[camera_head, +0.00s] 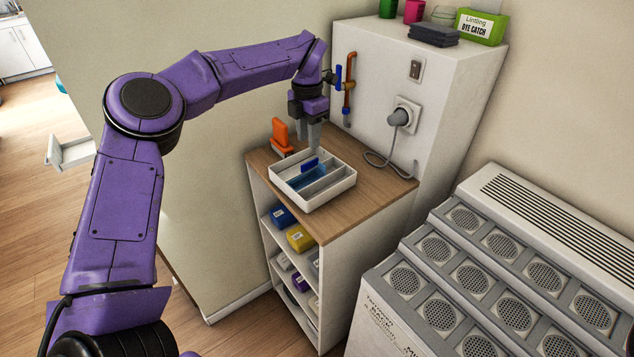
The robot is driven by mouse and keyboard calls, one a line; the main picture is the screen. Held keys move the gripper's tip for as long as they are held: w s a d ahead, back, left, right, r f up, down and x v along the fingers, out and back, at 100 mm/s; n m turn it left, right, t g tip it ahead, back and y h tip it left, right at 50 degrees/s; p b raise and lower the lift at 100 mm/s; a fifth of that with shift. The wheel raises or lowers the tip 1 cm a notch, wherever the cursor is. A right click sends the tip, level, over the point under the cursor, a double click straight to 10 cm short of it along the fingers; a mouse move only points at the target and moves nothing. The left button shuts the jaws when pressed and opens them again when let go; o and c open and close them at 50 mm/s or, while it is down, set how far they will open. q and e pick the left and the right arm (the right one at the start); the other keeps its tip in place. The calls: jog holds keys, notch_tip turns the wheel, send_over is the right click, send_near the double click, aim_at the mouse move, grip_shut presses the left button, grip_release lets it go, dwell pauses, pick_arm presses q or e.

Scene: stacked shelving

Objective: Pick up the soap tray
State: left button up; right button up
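The soap tray appears to be the white compartmented tray (318,198) on the wooden top of the shelf unit. It lies flat, with blue pieces (308,176) in its compartments. My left gripper (313,146) points down at the tray's far side, its fingertips close to the far wall. I cannot tell whether they touch the tray, or whether the fingers are open or shut on its wall. My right gripper is not in view.
An orange item (281,136) stands just left of the tray. A white cabinet with a plugged-in cable (385,165) and pipes (349,85) rises behind. The wooden top (374,188) is free right of the tray. A vented grey unit (500,270) stands at the right.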

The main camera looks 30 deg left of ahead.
pick_arm(q)
jog(key=shift+w+f, duration=0.15)
jog(key=shift+f, duration=0.5)
send_over(310, 168)
jog(key=f, duration=0.2)
jog(key=f+p, duration=0.1)
jog(key=f, duration=0.1)
jog(key=shift+w+a, duration=0.1)
jog(key=shift+a, duration=0.1)
jog(key=shift+a+f, duration=0.1)
jog(key=shift+f, duration=0.3)
notch_tip(310, 168, down, 4)
jog(key=shift+f+p, duration=0.1)
jog(key=shift+p, duration=0.9)
jog(key=shift+w+f, duration=0.1)
jog(key=shift+f, duration=0.3)
grip_shut()
